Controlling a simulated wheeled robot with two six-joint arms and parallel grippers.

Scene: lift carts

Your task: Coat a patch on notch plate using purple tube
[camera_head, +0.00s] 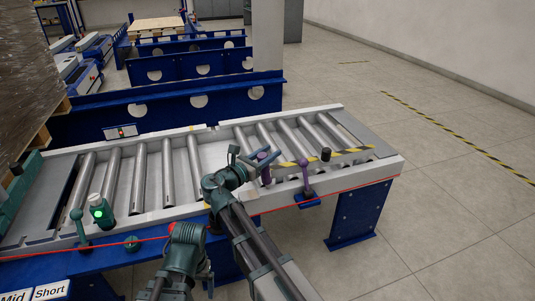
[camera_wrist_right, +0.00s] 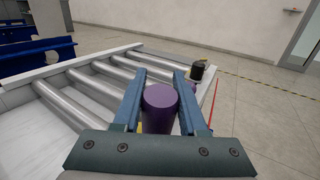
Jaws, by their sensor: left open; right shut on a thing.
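The purple tube (camera_wrist_right: 160,108) stands between the two blue fingers of my right gripper (camera_wrist_right: 158,100) in the right wrist view. In the head view my right gripper (camera_head: 254,160) is shut on the tube (camera_head: 264,168), over the near rail of the roller conveyor. My left gripper (camera_head: 188,232) is low at the conveyor's near side, away from the tube; its fingers are hard to make out. I cannot tell for sure which surface is the notch plate. A flat grey plate (camera_head: 362,136) lies at the conveyor's right end.
The conveyor (camera_head: 222,148) has bare rollers. A green-lit device (camera_head: 100,212) and green lever (camera_head: 79,225) stand left. Open floor lies right.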

